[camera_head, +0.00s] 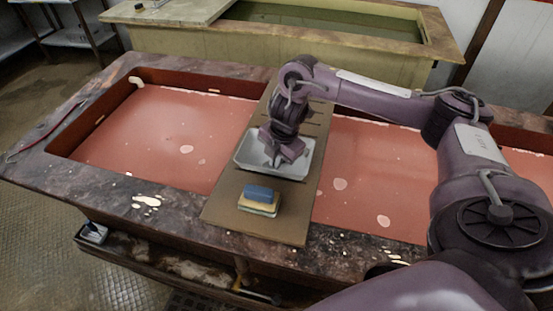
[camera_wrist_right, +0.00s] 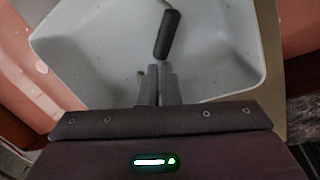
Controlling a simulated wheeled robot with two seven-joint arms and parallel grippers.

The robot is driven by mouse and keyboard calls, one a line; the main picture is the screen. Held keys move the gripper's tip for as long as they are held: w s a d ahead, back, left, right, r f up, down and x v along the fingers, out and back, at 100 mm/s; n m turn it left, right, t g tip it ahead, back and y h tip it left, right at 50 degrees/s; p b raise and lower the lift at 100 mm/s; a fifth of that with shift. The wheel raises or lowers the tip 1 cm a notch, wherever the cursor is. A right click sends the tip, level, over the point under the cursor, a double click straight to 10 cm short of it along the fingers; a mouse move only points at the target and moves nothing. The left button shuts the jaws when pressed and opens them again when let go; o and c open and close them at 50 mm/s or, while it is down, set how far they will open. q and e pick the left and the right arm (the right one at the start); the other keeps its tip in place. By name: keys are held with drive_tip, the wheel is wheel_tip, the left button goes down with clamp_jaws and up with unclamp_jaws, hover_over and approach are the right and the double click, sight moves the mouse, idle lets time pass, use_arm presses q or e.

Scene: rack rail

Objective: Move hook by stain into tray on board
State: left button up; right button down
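The white tray (camera_head: 300,170) lies on the brown board (camera_head: 225,205) that spans the red basin. My right gripper (camera_head: 283,160) points down over the tray. In the right wrist view its two fingers (camera_wrist_right: 160,82) are close together over the tray floor (camera_wrist_right: 90,60). A hook with a black handle (camera_wrist_right: 167,33) extends just beyond the fingertips, its thin shank running in between them. The handle is inside the tray outline; whether it touches the floor I cannot tell. A cream stain (camera_head: 147,201) marks the near left rim. My left gripper is out of view.
A blue block on a yellow sponge-like piece (camera_head: 260,200) lies on the board in front of the tray. Red liquid (camera_head: 160,135) with pale patches fills the basin on both sides. Another cream stain (camera_head: 398,258) is at the near right rim. A second basin (camera_head: 300,40) stands behind.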

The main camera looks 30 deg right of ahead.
drive_tip(key=c, duration=1.6)
unclamp_jaws()
drive_tip(key=shift+f, duration=0.15)
drive_tip(key=shift+c, duration=0.2)
drive_tip(key=shift+r, duration=0.45)
wheel_tip(320, 180, up, 11)
drive_tip(key=s+p, duration=0.2)
drive_tip(key=p, duration=0.2)
drive_tip(key=shift+d+r+p, duration=0.15)
drive_tip(key=shift+d+p, duration=0.15)
drive_tip(key=shift+p, duration=0.1)
